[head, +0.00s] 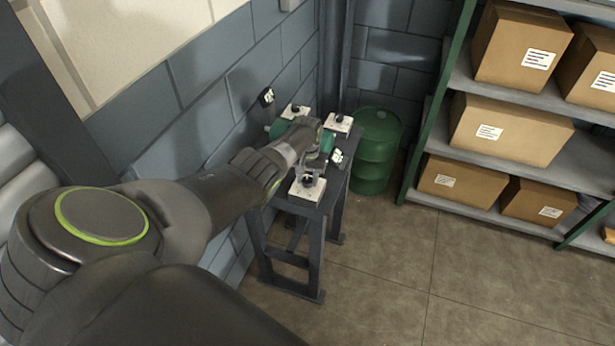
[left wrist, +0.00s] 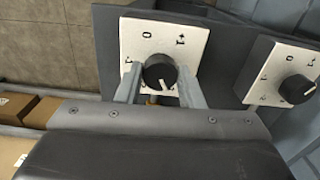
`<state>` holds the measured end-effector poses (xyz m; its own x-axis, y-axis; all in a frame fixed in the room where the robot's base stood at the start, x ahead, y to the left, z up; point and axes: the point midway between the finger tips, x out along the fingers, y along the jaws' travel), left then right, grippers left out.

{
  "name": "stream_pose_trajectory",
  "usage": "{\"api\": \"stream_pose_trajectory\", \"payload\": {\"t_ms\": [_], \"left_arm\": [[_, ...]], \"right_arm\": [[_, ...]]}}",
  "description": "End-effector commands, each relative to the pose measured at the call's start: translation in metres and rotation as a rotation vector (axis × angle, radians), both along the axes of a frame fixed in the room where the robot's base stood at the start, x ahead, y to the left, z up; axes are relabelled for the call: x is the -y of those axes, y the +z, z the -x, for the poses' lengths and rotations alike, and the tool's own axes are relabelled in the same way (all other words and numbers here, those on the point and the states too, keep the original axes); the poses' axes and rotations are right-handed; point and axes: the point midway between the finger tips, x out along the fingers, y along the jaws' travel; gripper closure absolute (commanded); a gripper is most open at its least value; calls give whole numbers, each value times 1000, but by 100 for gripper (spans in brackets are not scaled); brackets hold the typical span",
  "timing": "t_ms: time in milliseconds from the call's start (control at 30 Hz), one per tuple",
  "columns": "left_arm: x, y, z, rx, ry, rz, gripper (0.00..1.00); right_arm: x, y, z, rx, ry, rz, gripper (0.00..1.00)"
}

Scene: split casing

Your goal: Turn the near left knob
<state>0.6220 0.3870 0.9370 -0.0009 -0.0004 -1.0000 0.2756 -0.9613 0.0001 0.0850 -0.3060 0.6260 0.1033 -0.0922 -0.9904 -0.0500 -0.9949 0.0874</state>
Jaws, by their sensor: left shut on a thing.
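A black knob (head: 307,181) on a white plate (head: 308,191) stands at the near end of the dark stand. In the left wrist view the knob (left wrist: 159,72) has a pale pointer line towards the plate's lower edge, and the plate has printed marks. My left gripper (left wrist: 160,80) has one finger on each side of this knob and is shut on it. In the head view the gripper (head: 312,170) comes down over the knob. A second knob (left wrist: 297,89) on its own plate is to the right in the left wrist view. My right gripper is not in view.
More white plates with black knobs, one far left (head: 295,111) and one far right (head: 338,123), are on the stand. Green parts (head: 328,142) show behind my gripper. A green drum (head: 377,150) and a shelf of boxes (head: 510,130) stand beyond. The floor right of the stand is clear.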

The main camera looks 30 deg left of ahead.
Motion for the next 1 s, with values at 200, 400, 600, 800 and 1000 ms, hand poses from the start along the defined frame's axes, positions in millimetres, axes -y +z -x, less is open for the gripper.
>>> {"api": "stream_pose_trajectory", "payload": {"t_ms": [200, 400, 600, 800, 1000], "left_arm": [[-1, 2, -2, 4, 24, -2, 89], [-1, 2, -2, 5, 26, -1, 89], [-1, 2, -2, 5, 25, -1, 58], [0, 1, -1, 3, 25, -1, 44], [0, 1, 0, 1, 24, 0, 44]], "right_arm": [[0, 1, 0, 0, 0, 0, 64], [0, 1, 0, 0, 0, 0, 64], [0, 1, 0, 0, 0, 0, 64], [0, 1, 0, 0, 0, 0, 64], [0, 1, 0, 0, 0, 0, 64]]}}
